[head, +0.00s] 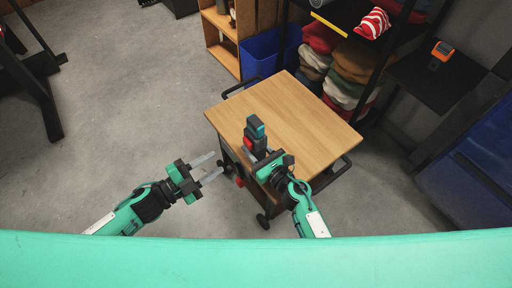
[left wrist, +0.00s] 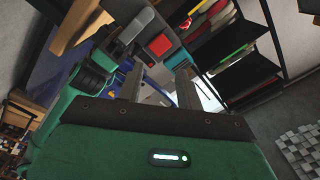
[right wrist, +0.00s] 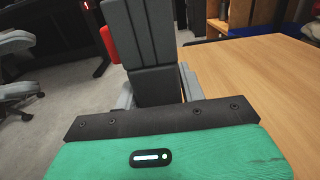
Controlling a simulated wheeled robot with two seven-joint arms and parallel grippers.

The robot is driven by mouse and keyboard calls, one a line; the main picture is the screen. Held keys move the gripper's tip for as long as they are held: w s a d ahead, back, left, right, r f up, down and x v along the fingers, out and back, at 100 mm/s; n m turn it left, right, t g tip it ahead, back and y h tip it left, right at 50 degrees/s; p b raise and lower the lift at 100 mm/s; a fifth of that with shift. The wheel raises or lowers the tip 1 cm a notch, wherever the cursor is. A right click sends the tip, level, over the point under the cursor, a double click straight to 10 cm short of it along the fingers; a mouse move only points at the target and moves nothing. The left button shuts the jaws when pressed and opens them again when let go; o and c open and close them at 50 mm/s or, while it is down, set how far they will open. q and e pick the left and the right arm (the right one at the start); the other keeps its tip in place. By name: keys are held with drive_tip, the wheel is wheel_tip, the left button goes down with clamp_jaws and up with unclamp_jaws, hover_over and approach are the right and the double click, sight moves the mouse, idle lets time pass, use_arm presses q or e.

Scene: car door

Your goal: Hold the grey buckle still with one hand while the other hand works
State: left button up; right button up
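The grey buckle (head: 256,134), with a red part on its side, stands up from my right gripper (head: 262,158) above the left edge of the wooden tabletop. In the right wrist view the dark grey buckle (right wrist: 150,60) sits between the fingers of my right gripper (right wrist: 155,92), which appear shut on it and are partly hidden by it. My left gripper (head: 208,168) is open and empty, off the left side of the tabletop, fingers pointing toward the buckle. In the left wrist view the buckle's red face (left wrist: 159,45) shows beyond the open fingers (left wrist: 160,88).
The wooden-topped cart (head: 300,115) is otherwise bare. A small red piece (head: 240,182) shows below its left edge. A blue bin (head: 262,52) and a shelf with folded cloths (head: 350,65) stand behind it. An orange tool (head: 442,51) lies on a dark surface at right.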

drive_tip(key=c, duration=0.7)
use_arm(q)
clamp_jaws()
use_arm(e)
drive_tip(key=shift+o, duration=0.2)
idle(0.8)
